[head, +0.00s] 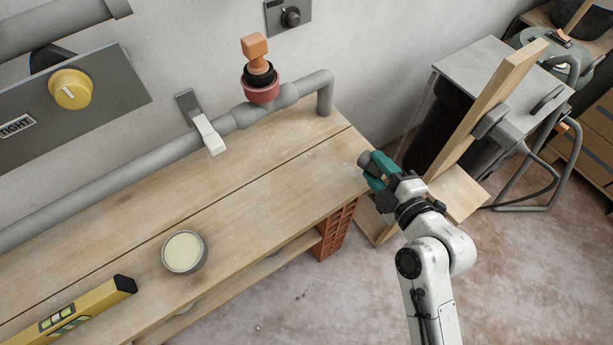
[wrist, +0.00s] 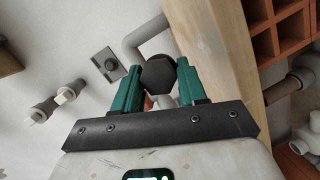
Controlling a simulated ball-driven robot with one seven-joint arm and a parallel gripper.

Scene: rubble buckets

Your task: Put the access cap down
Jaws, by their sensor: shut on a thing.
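My gripper (head: 377,170) has green fingers and is at the right end of the wooden bench (head: 270,170). It is shut on the access cap (head: 365,159), a dark grey piece showing just beyond the fingertips. In the wrist view the access cap (wrist: 158,75) has a hexagonal face and sits between the two green fingers. The cap is by the bench's end edge; I cannot tell whether it touches the bench.
On the bench are a round tin (head: 184,252) with a pale top and a yellow spirit level (head: 75,312). A grey pipe (head: 150,155) with an orange-handled valve (head: 258,70) runs along the back. A wooden plank (head: 490,110) leans at right. The bench's middle is clear.

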